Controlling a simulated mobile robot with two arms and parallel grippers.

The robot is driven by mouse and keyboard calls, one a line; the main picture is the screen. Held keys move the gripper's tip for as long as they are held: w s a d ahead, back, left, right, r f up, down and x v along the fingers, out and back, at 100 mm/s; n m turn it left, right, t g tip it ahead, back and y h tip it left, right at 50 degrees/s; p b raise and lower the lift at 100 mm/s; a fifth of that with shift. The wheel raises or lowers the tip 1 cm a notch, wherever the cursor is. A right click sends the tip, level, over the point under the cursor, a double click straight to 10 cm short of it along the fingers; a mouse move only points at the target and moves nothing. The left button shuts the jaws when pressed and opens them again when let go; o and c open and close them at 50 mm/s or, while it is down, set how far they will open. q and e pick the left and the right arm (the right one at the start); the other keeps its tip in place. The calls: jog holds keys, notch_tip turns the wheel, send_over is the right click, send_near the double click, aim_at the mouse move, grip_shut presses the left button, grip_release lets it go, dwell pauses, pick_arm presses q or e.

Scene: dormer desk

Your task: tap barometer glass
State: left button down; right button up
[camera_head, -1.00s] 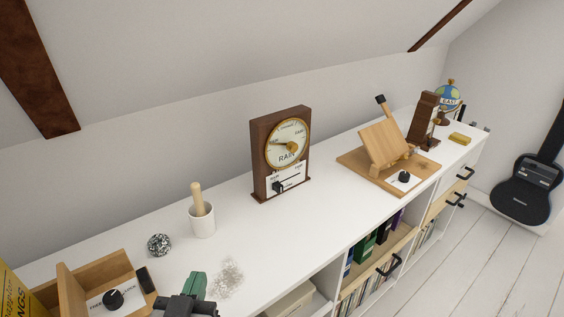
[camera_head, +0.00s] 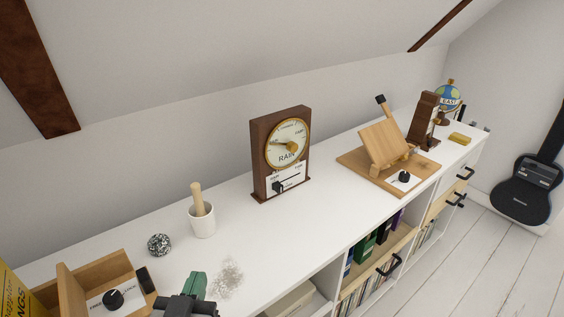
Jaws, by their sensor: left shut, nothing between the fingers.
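The barometer (camera_head: 261,158) is a dark wooden case standing upright on the white cabinet top. Its round glass dial (camera_head: 287,141) has a brass rim and a needle, with "RAIN" printed low on the face. A white panel with a small black slider sits below the dial. My left gripper (camera_head: 187,303) shows only in part at the bottom edge, dark with a green part. It is shut and empty, well in front of the barometer and to its left, not touching it. My right gripper is not in view.
A white cup with a wooden pestle (camera_head: 202,215), a speckled ball (camera_head: 159,244) and a wooden box (camera_head: 100,277) stand left. A grey speckled patch (camera_head: 228,277) lies near my gripper. A wooden stand (camera_head: 384,160) is right. The cabinet top (camera_head: 255,225) before the barometer is clear.

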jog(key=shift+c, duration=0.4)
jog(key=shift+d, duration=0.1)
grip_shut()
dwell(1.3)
